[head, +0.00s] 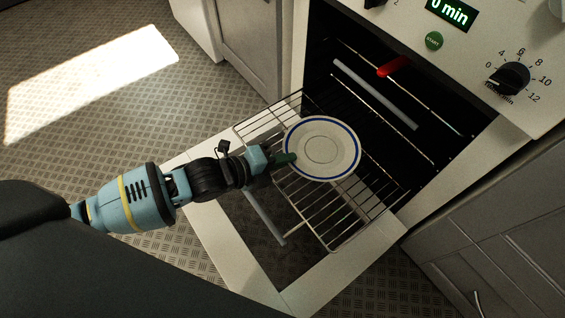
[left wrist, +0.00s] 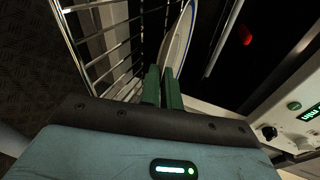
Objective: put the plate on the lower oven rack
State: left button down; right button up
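A white plate with a blue rim (head: 322,145) is above or on a pulled-out wire oven rack (head: 333,222), over the open oven door. I cannot tell whether it touches the wires. My left gripper (head: 284,160) is at the plate's left edge, its green fingers overlapping the rim. In the left wrist view, the fingers (left wrist: 163,86) are close together, with the plate (left wrist: 177,40) seen nearly edge-on between their tips and the rack (left wrist: 105,40) to the left. My right gripper is not in view.
The open oven door (head: 225,232) lies flat below the rack. A red object (head: 393,67) is at the oven opening. The control panel (head: 485,50) is above right. Cabinets (head: 495,220) stand to the right, and floor (head: 120,100) is clear at the left.

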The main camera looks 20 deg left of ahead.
aim_at(281, 170)
pick_arm(q)
jog(key=shift+w+r, duration=0.1)
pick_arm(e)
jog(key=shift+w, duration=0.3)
